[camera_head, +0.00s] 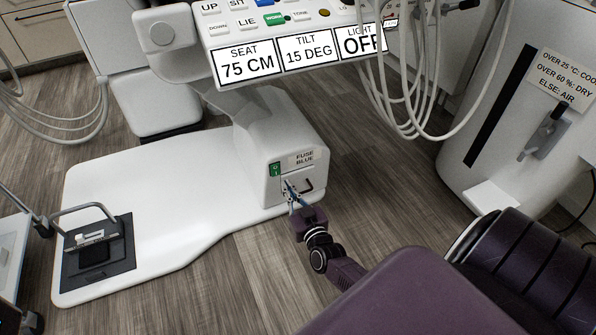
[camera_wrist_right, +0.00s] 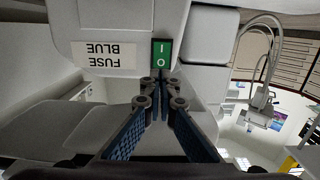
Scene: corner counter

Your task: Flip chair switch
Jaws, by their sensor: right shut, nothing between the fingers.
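The chair switch (camera_head: 275,170) is a small green rocker marked I and O on the white chair base housing (camera_head: 250,150), beside a "FUSE BLUE" label (camera_head: 305,158). In the right wrist view the switch (camera_wrist_right: 161,53) is upright in the picture, left of a grey-white panel. My right gripper (camera_head: 290,187) is in front of the housing, just below and right of the switch. Its blue-padded fingers are shut and empty; their tips (camera_wrist_right: 160,84) are close to the switch's O end. I cannot tell whether they touch it. My left gripper is not in view.
A drawer-like handle (camera_head: 306,186) sits right of the gripper tips. Above hangs a control panel (camera_head: 300,55) reading seat 75 CM, tilt 15 DEG, light OFF, with looping hoses (camera_head: 410,120). A foot pedal (camera_head: 98,245) lies left. Wood floor (camera_head: 375,190) is open to the right.

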